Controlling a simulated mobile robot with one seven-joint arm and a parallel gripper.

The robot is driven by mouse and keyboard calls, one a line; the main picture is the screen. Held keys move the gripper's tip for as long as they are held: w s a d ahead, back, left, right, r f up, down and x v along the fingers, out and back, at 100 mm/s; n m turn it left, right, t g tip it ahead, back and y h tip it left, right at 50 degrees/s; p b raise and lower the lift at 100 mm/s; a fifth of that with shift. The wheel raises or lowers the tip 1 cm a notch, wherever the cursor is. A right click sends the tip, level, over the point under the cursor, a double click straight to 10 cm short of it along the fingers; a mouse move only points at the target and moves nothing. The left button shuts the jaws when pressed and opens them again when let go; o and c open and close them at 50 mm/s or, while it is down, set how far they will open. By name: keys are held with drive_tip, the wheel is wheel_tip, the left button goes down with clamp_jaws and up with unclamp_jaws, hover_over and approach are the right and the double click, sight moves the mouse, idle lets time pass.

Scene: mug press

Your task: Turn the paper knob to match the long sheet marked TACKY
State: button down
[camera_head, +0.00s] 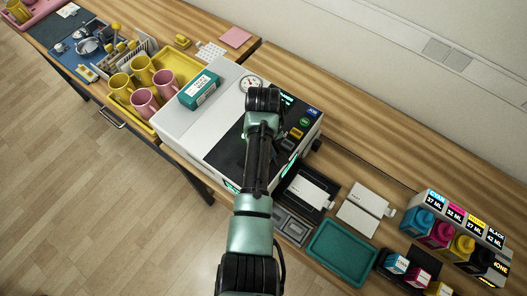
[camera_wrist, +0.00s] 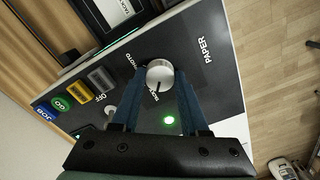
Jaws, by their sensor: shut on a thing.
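The paper knob (camera_wrist: 160,75), a round silver dial with a dark pointer line, sits on the black panel of the press (camera_head: 190,125) beside the word PAPER. My gripper (camera_wrist: 157,82) has its two blue fingers on either side of the knob and is shut on it. The pointer is toward the lower-left label, which is partly hidden; PHOTO shows at the knob's left. A white sheet (camera_wrist: 117,12) with dark lettering, apparently beginning TACK, lies at the top of the wrist view. In the head view my arm hides the knob and the fingers.
A green light (camera_wrist: 169,121) glows near the knob. Right of the press are a sheet on a black tray (camera_head: 296,196), another sheet (camera_head: 363,210), a teal tray (camera_head: 341,254) and ink bottles (camera_head: 440,235).

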drive_tip(key=shift+w+r, duration=0.1)
drive_tip(key=shift+c, duration=2.1)
unclamp_jaws()
wheel_tip(320, 180, up, 13)
drive_tip(key=shift+p, duration=0.4)
